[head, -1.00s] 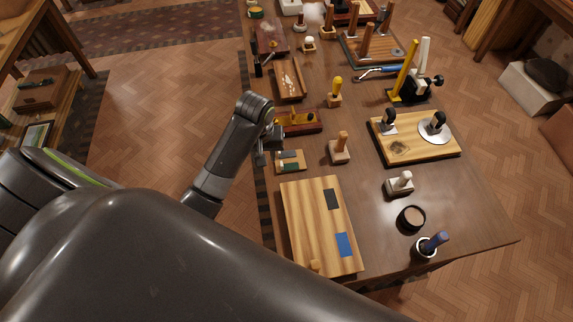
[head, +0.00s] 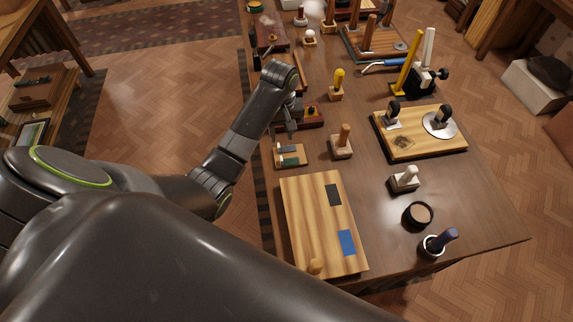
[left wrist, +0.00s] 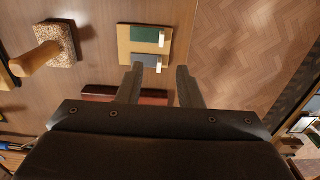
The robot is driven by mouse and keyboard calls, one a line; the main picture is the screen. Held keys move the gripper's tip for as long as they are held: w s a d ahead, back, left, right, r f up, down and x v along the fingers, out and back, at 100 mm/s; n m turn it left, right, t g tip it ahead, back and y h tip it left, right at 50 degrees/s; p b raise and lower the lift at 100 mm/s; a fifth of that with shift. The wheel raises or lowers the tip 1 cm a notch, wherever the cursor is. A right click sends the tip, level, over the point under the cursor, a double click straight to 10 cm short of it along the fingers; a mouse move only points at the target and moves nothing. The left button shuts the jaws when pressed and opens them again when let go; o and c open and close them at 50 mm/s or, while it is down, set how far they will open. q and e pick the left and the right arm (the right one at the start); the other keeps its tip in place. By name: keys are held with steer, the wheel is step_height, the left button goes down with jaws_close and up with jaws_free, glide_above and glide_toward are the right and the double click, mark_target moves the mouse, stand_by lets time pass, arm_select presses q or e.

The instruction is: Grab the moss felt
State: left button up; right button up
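The moss felt is likely the dark green patch (left wrist: 147,35) on a small light wooden board (left wrist: 124,45) in the left wrist view. A grey-blue patch (left wrist: 146,60) lies beside it, closer to my fingers, and each patch has a small white piece at its right end. In the head view the board (head: 303,162) lies near the table's left edge, with the green patch (head: 290,161) on its near half. My left gripper (left wrist: 159,69) is open and empty, its fingers pointing toward the board. In the head view the gripper (head: 290,132) is just beyond the board. My right gripper is out of view.
A dark red box (head: 313,116) stands close beyond the board. A wooden-handled brush (head: 341,143) stands to its right, and a large striped wooden board (head: 308,220) lies nearer me. Bare tabletop (head: 368,180) shows farther right.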

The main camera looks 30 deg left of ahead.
arm_select(q)
glide_above(281, 157)
step_height(281, 157, down, 6)
steer(key=shift+d+r+p, duration=0.1)
steer(key=shift+r+p, duration=0.1)
steer(key=shift+p, duration=0.15)
steer(key=shift+f, duration=0.55)
steer(key=shift+f+p, duration=0.55)
steer(key=shift+f, duration=1.5)
steer(key=shift+c, duration=0.2)
jaws_close()
